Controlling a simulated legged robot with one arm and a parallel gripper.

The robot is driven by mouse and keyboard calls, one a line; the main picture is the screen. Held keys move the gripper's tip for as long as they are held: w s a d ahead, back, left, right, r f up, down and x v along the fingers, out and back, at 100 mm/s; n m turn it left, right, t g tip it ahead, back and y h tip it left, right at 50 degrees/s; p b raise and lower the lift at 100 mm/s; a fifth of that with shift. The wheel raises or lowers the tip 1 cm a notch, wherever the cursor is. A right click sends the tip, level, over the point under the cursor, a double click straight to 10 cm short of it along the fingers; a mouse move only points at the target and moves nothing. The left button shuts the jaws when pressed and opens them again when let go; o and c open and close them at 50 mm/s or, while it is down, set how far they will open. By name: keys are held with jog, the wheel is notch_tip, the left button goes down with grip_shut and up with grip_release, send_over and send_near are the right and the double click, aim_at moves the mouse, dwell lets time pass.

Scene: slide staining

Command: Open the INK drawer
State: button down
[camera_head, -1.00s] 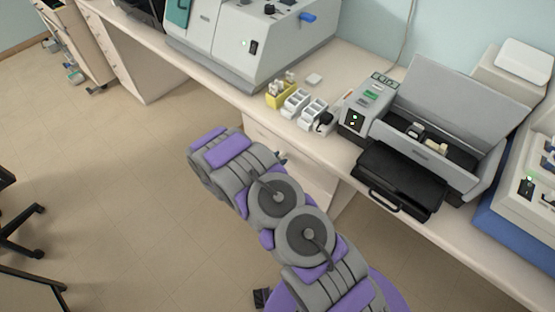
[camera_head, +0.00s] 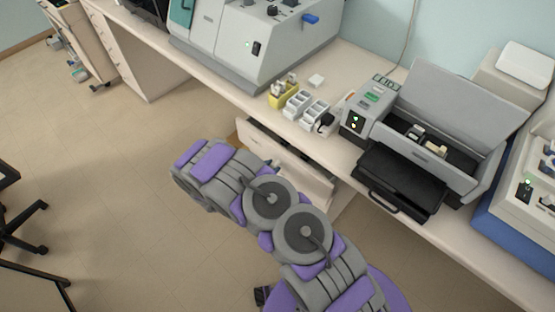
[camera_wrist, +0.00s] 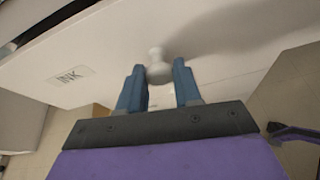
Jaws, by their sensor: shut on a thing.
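The INK drawer (camera_head: 312,184) stands partly open under the bench in the head view, with a dark gap behind its pale front. In the wrist view its white front (camera_wrist: 225,65) carries an INK label (camera_wrist: 70,75) and a white round knob (camera_wrist: 157,66). My gripper (camera_wrist: 158,73) is shut on the knob, with a blue finger on each side. In the head view my arm covers part of the drawer front, and the gripper is mostly hidden behind it.
The bench top above holds a yellow rack (camera_head: 283,93), white racks (camera_head: 305,107), a grey stainer with a black tray (camera_head: 400,182) jutting at the front edge, and a large grey machine (camera_head: 250,45). The floor (camera_head: 110,180) in front of the drawer is clear; a black chair stands at far left.

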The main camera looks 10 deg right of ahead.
jog(key=s+a+p, duration=0.2)
jog(key=s+a, duration=0.5)
jog(key=a, duration=0.3)
jog(key=s+a+p, duration=0.3)
jog(key=s+a, duration=0.5)
jog(key=a, duration=0.3)
jog(key=shift+s+a, duration=0.1)
jog(key=c, duration=0.8)
grip_release()
jog(key=p+v, duration=0.1)
jog(key=v, duration=1.6)
jog(key=shift+a+p, duration=0.2)
jog(key=shift+p, duration=0.2)
jog(key=shift+r, duration=0.1)
